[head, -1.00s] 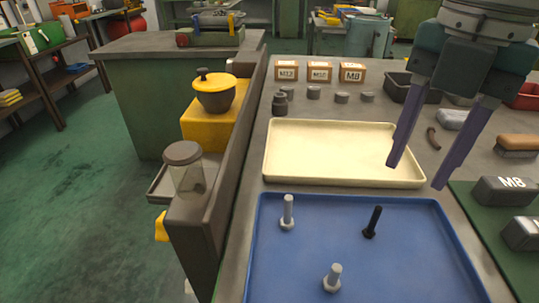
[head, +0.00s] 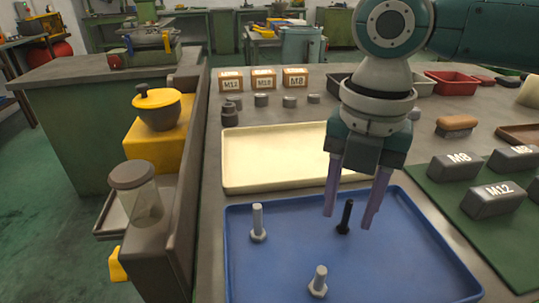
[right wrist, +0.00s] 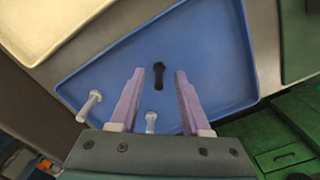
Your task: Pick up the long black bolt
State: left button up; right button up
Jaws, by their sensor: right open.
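The long black bolt (head: 346,216) stands upright on its head in the blue tray (head: 262,272). It also shows in the right wrist view (right wrist: 158,75), just beyond and between my fingertips. My right gripper (head: 347,220) is open and empty, with its two purple fingers on either side of the bolt in the head view. In the right wrist view the fingertips (right wrist: 160,72) point toward the bolt, which looks clear of both fingers. I cannot tell the exact height of the fingertips above the tray. My left gripper is out of view.
Two grey bolts (head: 258,222) (head: 318,282) stand in the same tray. An empty cream tray (head: 265,160) lies behind it. Labelled dark blocks (head: 455,166) sit on a green mat (head: 440,192) at the right. A glass jar (head: 140,200) stands left of the bench.

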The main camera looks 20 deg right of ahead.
jog(key=shift+c, duration=0.4)
grip_shut()
